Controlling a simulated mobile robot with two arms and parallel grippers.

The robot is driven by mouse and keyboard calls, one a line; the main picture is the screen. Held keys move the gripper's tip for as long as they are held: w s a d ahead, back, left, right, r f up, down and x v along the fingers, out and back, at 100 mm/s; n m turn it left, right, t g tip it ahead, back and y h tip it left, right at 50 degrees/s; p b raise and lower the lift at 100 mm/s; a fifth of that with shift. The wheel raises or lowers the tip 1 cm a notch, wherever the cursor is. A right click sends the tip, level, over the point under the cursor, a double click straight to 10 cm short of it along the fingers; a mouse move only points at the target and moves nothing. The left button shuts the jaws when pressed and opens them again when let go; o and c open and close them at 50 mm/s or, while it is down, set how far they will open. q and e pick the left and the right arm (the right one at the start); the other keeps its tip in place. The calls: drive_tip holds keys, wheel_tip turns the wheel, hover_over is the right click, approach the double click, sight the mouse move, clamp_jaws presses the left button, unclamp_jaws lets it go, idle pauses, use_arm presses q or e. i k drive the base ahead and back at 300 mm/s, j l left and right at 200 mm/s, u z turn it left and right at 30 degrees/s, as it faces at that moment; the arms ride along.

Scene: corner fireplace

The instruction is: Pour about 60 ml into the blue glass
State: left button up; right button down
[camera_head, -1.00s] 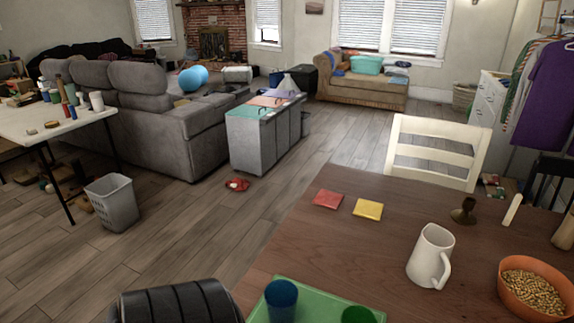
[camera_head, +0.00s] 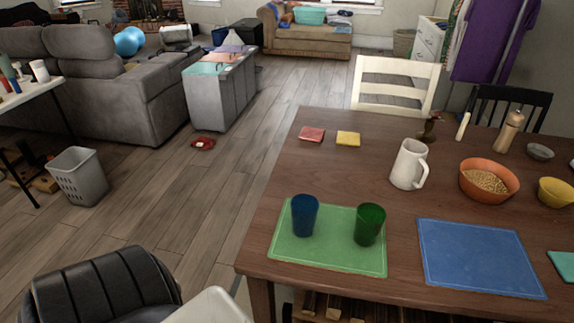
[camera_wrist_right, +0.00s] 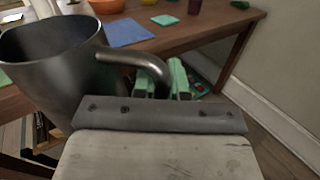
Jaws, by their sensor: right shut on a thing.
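The blue glass (camera_head: 304,216) stands upright at the left of a green mat (camera_head: 340,268) near the table's front left corner. A green glass (camera_head: 369,225) stands to its right on the same mat. My right gripper (camera_wrist_right: 168,80) shows in the right wrist view, its green-tipped fingers shut on the handle of a dark grey metal jug (camera_wrist_right: 50,75). The jug looks roughly upright, in front of the table edge. I cannot see any liquid in it. The jug and right gripper are outside the head view. My left gripper is not in view.
A white pitcher (camera_head: 408,166), an orange bowl (camera_head: 489,180) of grain, a yellow bowl (camera_head: 556,191) and a blue mat (camera_head: 480,257) share the wooden table. A cream chair (camera_head: 395,82) stands behind.

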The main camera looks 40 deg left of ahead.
sight(304, 207)
drive_tip(key=u, duration=1.1)
drive_tip(key=l+u, duration=0.6)
drive_tip(key=l, duration=0.2)
drive_tip(key=i+j, duration=0.1)
drive_tip(key=i, duration=0.35)
